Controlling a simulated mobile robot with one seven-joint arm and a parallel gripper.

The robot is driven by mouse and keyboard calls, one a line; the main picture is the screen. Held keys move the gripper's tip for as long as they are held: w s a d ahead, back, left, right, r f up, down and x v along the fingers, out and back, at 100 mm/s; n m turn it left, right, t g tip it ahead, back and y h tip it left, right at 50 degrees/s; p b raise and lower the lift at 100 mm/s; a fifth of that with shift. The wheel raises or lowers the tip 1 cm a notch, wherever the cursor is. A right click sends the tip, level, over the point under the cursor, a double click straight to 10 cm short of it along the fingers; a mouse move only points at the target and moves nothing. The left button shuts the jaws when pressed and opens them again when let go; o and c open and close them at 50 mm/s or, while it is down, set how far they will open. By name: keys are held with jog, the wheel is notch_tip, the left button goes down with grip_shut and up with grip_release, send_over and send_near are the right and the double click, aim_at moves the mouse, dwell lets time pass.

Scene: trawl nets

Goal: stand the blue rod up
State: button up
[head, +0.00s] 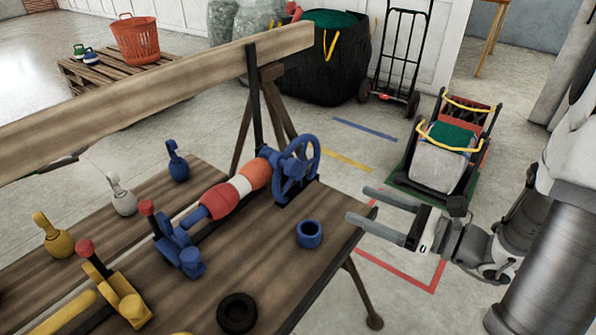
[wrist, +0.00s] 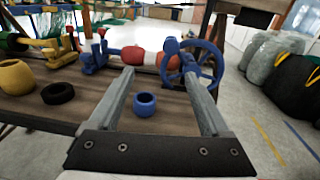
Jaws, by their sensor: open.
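A blue rod-like shaft (head: 195,217) lies level along the table, with red, white and orange drums on it. A blue handwheel (head: 297,168) is at its right end, also visible in the wrist view (wrist: 187,65). A blue bracket (head: 180,250) with a red-knobbed lever (head: 148,208) is at its left end. I cannot tell for sure which blue part is the rod. My gripper (head: 360,204) is open and empty at the table's right edge, right of the handwheel. In the wrist view, a blue ring-like cup (wrist: 145,104) shows between the fingers, apart from them.
The wooden table (head: 270,265) also bears a black ring (head: 237,313) and a yellow lever unit (head: 118,297). A wooden beam (head: 150,85) crosses above. A loaded cart (head: 440,165) stands behind my gripper.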

aim_at(295, 170)
jog(key=shift+m+t, duration=0.6)
jog(key=b+x, duration=0.1)
jog(key=x, duration=0.4)
jog(key=w+f+x, duration=0.1)
jog(key=x, duration=0.5)
jog(key=d+b+x, duration=0.1)
jog(key=x, duration=0.4)
jog(key=shift+w+a+f+b, duration=0.15)
jog(key=shift+w+a+b, duration=0.05)
jog(key=shift+w+b, duration=0.15)
grip_shut()
